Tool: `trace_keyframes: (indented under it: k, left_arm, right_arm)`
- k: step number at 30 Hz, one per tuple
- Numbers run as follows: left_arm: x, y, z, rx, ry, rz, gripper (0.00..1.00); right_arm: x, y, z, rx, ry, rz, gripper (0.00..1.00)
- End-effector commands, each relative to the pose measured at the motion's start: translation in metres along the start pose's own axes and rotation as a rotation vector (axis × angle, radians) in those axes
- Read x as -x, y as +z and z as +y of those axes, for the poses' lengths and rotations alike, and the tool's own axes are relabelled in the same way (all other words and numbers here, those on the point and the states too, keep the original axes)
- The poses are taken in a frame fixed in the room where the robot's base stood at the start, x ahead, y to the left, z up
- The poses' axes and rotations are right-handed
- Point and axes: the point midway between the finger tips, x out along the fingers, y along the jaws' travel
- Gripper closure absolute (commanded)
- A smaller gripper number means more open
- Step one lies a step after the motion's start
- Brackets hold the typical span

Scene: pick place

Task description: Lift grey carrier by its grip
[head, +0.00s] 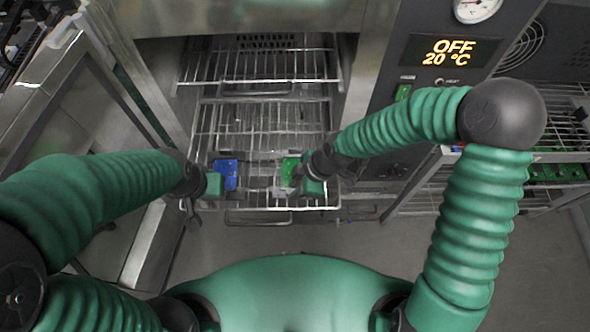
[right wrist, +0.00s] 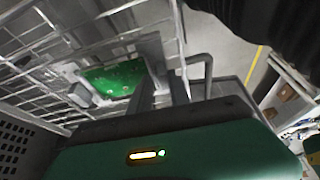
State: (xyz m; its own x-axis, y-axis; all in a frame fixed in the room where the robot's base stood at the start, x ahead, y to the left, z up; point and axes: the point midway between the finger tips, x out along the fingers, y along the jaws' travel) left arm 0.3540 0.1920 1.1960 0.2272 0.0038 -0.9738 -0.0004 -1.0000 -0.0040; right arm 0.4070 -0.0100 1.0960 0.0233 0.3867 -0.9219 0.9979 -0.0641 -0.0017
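A carrier with a green board (head: 290,169) lies on the pulled-out wire rack, partly hidden by my right gripper (head: 301,186). In the right wrist view, the green board (right wrist: 115,79) sits in a light grey carrier frame (right wrist: 84,97). My right gripper's two dark fingers (right wrist: 163,92) reach to the frame's near side. Whether they hold the carrier's grip is unclear. My left gripper (head: 189,208) is at the rack's left front side, away from the grey carrier; its finger opening is too small to judge.
A blue piece (head: 226,173) lies on the same wire rack (head: 262,121), left of the green board. The oven panel (head: 448,52) reads OFF 20 °C. Another rack with green boards (head: 556,171) stands at the right. Bare floor (head: 400,248) shows in front of the oven.

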Motion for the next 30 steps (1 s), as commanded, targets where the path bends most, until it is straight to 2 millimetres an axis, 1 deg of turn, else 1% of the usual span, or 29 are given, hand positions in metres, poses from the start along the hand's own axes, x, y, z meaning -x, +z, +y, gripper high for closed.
trace_keyframes:
  k: [14, 28, 29, 30]
  left_arm:
    - [0.002, -0.001, 0.000, 0.001, 0.000, 0.000, 0.64]
    - [0.037, -0.009, 0.000, 0.000, 0.000, 0.000, 0.64]
    - [0.039, -0.009, 0.000, 0.000, 0.000, 0.000, 0.64]
    - [0.036, -0.009, 0.000, 0.000, 0.000, 0.000, 0.64]
  right_arm:
    - [0.002, 0.000, -0.001, -0.001, -0.001, -0.001, 1.00]
    - [0.036, -0.014, 0.000, -0.002, 0.000, -0.001, 1.00]
    - [0.038, -0.015, 0.000, -0.002, 0.000, -0.001, 1.00]
    - [0.035, -0.014, -0.005, -0.001, -0.001, -0.001, 1.00]
